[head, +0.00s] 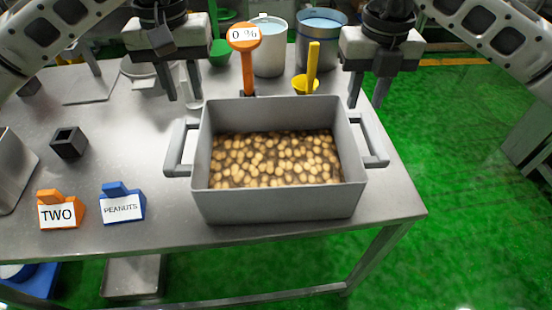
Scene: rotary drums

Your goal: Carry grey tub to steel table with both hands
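The grey tub (283,203) stands on the steel table (150,210) near its front right corner. It holds many round tan pieces that look like nuts. A handle (178,147) sticks out on its left side and another handle (373,140) on its right side. My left gripper (182,98) is above and behind the left handle, fingers apart, holding nothing. My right gripper (365,104) is above and behind the right handle, fingers apart, holding nothing. Neither gripper visibly touches the tub.
An orange "TWO" sign (60,210) and a blue "PEANUTS" sign (122,203) stand left of the tub. An orange "0 %" marker (246,62), a yellow scoop (311,70) and pails (268,50) stand behind it. Green floor (470,200) is open on the right.

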